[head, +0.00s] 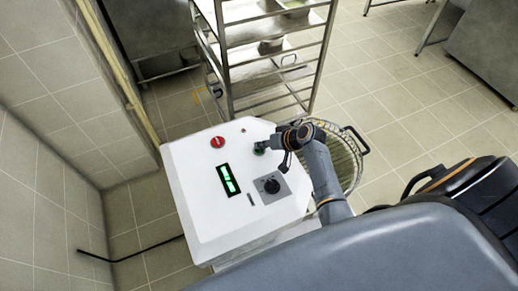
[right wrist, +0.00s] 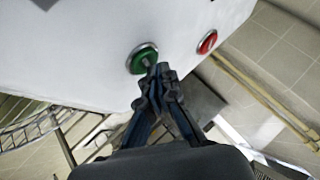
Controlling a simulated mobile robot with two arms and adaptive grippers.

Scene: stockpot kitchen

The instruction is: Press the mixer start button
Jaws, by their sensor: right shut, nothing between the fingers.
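The mixer's white top panel (head: 190,165) stands in the middle of the head view. It carries a red button (head: 217,142), a green display (head: 228,179) and a black dial (head: 271,186). The green start button (right wrist: 142,60) shows in the right wrist view, with the red button (right wrist: 207,42) to its right. My right gripper (head: 262,147) is shut and empty. In the right wrist view its fingertips (right wrist: 158,72) overlap the lower right part of the green button; whether they touch it I cannot tell. My left gripper is not in view.
A round wire guard (head: 345,160) sits at the mixer's right side. A metal rack (head: 265,75) stands behind the mixer. A tiled wall (head: 40,195) is close on the left. Tiled floor (head: 400,125) lies open to the right.

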